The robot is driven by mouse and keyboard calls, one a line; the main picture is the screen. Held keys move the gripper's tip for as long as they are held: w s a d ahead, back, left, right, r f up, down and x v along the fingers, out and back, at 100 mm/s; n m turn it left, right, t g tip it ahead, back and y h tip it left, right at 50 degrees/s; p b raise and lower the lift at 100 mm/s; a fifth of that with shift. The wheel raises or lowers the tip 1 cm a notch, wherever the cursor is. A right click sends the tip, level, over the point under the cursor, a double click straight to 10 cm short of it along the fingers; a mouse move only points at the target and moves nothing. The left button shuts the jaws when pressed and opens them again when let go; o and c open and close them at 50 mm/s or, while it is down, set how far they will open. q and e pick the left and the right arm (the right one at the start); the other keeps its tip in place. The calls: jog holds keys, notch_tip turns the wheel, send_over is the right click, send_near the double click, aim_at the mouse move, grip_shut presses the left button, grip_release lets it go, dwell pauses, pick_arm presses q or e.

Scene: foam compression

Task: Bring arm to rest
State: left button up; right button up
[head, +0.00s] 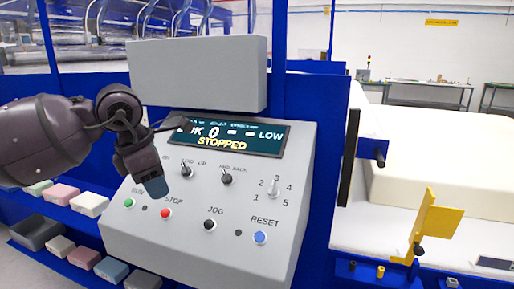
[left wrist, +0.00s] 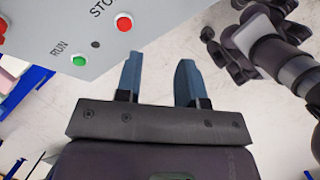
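My left gripper (head: 155,186) hangs in front of the left part of the grey control panel (head: 180,245), over the area above the RUN and STOP buttons. In the left wrist view its two blue fingers (left wrist: 158,78) stand apart with nothing between them. The green RUN button (head: 129,202) and red STOP button (head: 165,213) show below the fingertips in the head view. In the left wrist view the red button (left wrist: 124,22) and green button (left wrist: 79,61) lie beyond and left of the fingers. My right gripper is not in view.
The panel's display (head: 228,135) reads STOPPED. Knobs, a selector, a black JOG button (head: 210,225) and a blue RESET button (head: 260,238) sit on the panel. Foam blocks (head: 88,204) lie on shelves at left. A large cream foam slab (head: 440,165) and yellow bracket (head: 421,228) are at right.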

pick_arm(q)
jog(key=s+d+f+n+g+h, duration=0.1)
jog(key=s+d+f+n+h, duration=0.1)
jog(key=s+d+h, duration=0.45)
jog(key=s+d+f+n+g+h, duration=0.1)
jog(key=s+d+f+h, duration=0.15)
jog(key=d+h, duration=0.65)
jog(key=a+f+m+t+y, duration=0.6)
jog(key=a+m+t+y, duration=0.25)
jog(key=m, duration=0.95)
jog(key=a+f+m+t+y, duration=0.5)
jog(key=a+m+t+y, duration=0.35)
jog(key=m, duration=0.95)
jog(key=s+a+f+n+g+y, duration=0.1)
jog(key=s+a+f+n+g, duration=0.2)
jog(key=s+f+n+g, duration=0.6)
jog(key=s+a+f+g, duration=0.3)
jog(key=s+f+g, duration=0.2)
jog(key=s+f, duration=0.8)
jog(key=w+f+t, duration=0.3)
jog(key=f+t, duration=0.4)
jog(key=shift+w+t, duration=0.15)
jog(key=shift+t, duration=0.25)
